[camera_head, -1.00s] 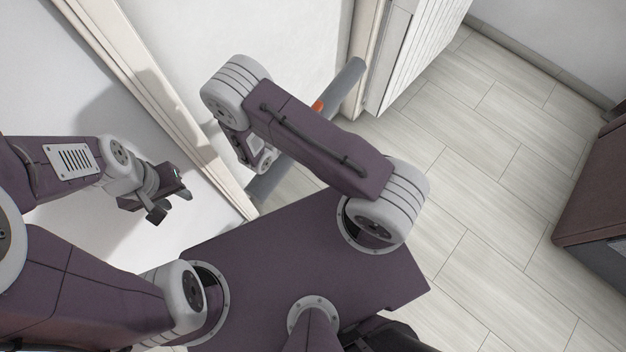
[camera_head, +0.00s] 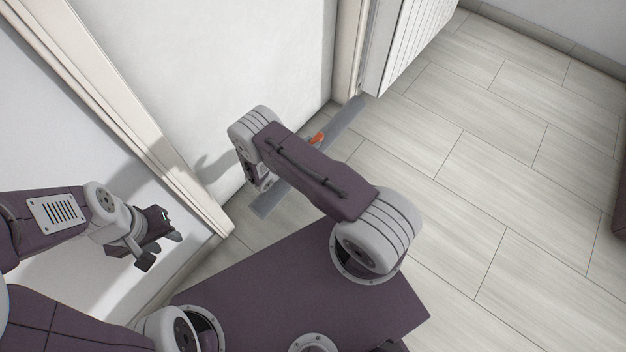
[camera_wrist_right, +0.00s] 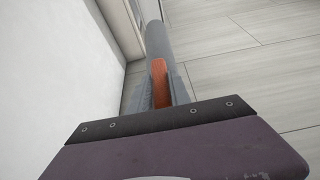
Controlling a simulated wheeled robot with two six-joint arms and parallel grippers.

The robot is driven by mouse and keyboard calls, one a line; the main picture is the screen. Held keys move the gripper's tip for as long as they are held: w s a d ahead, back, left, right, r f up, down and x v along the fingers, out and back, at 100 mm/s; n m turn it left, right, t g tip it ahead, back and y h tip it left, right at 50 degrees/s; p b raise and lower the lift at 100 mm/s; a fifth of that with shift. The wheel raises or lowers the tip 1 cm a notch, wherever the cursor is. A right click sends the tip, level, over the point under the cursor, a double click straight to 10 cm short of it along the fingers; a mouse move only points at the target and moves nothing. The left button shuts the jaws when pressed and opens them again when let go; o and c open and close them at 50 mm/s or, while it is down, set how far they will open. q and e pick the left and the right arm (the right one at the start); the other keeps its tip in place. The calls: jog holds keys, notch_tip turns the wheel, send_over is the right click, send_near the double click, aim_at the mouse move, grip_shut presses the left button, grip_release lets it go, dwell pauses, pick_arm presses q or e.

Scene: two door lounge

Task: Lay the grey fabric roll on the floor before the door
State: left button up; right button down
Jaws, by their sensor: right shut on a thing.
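The grey fabric roll (camera_head: 343,120) runs slantwise along the foot of the white door (camera_head: 235,60), low over the floor; I cannot tell whether it touches. An orange band (camera_head: 317,138) shows near its middle. My right arm hides part of the roll. In the right wrist view the roll (camera_wrist_right: 157,38) points away from me, and my right gripper (camera_wrist_right: 160,88) is shut on it at the orange band. My left gripper (camera_head: 162,250) is open and empty, off to the left by the wall.
Pale door frame posts stand left (camera_head: 130,100) and right (camera_head: 347,60) of the door. A white ribbed radiator (camera_head: 415,40) is just right of the right post. A dark brown object (camera_head: 621,190) shows at the right edge.

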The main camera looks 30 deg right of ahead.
notch_tip(320, 180, down, 11)
jog(key=b, duration=0.8)
jog(key=shift+d, duration=0.1)
jog(key=shift+r, duration=0.2)
jog(key=c, duration=1.2)
grip_release()
jog(key=shift+f, duration=0.15)
